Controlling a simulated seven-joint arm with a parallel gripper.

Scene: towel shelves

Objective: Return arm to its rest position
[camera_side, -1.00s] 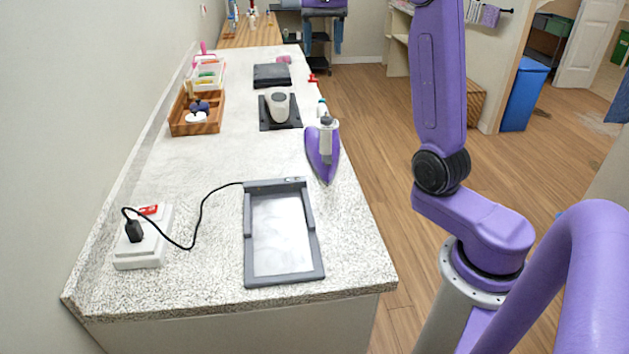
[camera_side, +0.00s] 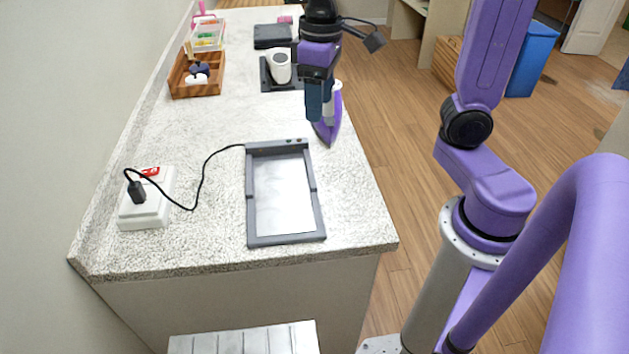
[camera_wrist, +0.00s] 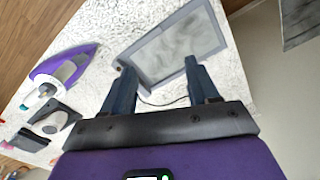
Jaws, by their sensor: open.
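My gripper (camera_side: 319,100) is above the far part of the counter in the side view, pointing down beside the purple iron (camera_side: 331,120) and partly covering it. In the wrist view my gripper (camera_wrist: 162,88) shows two dark fingers spread apart with nothing between them. The iron (camera_wrist: 66,66) lies to the left of the fingers there. A grey framed tray (camera_side: 285,239) lies flat on the counter nearer the camera. It also shows beyond the fingers in the wrist view (camera_wrist: 178,50).
A white power box (camera_side: 147,212) with a black cable stands at the counter's left. A wooden box (camera_side: 196,90) and a dark stand with a white device (camera_side: 280,68) are farther back. The speckled counter (camera_side: 200,140) is bare between them. A silver slatted surface (camera_side: 245,341) is below the front edge.

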